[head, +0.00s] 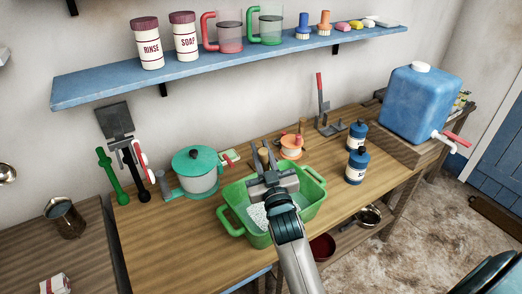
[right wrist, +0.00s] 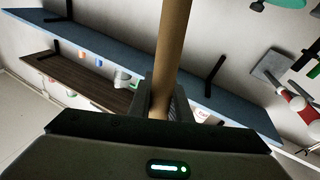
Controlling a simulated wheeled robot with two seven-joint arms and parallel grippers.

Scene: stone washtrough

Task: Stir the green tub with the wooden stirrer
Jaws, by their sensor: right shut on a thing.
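The green tub (head: 237,229) stands on the wooden counter, with whitish speckled contents visible at its left inside. My right gripper (head: 265,158) is over the tub in the head view and covers much of its middle. In the right wrist view, my right gripper (right wrist: 165,108) is shut on the wooden stirrer (right wrist: 173,45), a plain round tan rod. The stirrer's far end is out of that view. In the head view my gripper hides most of the stirrer, so I cannot tell whether its lower end touches the contents. My left gripper is not in view.
A teal-lidded pot (head: 195,174) stands left of the tub, an orange-lidded pot (head: 292,147) behind it. Blue bottles (head: 357,167) and a blue water canister (head: 413,102) are to the right. A blue shelf (head: 190,72) with jars and mugs runs above. Bare counter (head: 165,232) lies front left.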

